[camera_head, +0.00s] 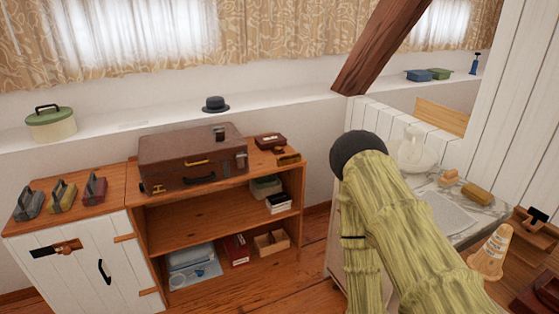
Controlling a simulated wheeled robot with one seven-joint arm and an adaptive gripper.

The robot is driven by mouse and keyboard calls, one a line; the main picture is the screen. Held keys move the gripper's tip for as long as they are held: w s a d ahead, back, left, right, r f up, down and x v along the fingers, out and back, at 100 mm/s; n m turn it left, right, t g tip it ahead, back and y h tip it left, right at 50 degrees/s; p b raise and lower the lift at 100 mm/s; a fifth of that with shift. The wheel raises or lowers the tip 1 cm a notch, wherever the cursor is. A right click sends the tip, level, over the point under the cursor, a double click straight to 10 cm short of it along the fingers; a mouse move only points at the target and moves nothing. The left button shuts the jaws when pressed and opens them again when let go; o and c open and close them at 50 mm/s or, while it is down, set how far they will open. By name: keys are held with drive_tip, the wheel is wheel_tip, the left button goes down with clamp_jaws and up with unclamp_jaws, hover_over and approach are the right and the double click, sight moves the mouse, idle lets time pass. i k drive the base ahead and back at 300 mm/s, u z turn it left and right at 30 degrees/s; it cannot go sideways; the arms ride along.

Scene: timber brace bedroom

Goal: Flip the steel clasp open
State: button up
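A brown suitcase (185,148) lies closed on top of the wooden shelf unit, left of the picture's middle. Its front has a brass handle-like fitting (197,161) and a small brass fitting (153,188) at the left. A greyish metal fitting (241,161) sits at the right end of the front, and may be the steel clasp. Another grey piece (219,133) shows on the lid's right part. These are too small to tell whether any clasp is open or shut. My arm, olive-green with a dark round joint, fills the right foreground. My gripper is not in view.
Small boxes (270,142) stand right of the suitcase, and several handled blocks (62,195) stand left of it. A white cabinet (85,265) is below left. A slanted timber brace (381,45) hangs above.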

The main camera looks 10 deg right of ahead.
sight(240, 156)
drive_tip(key=k, duration=0.65)
drive_tip(key=z, duration=0.05)
drive_tip(key=i, duration=1.05)
drive_tip(key=u, duration=0.8)
drive_tip(key=i, duration=0.25)
drive_tip(key=u, duration=0.25)
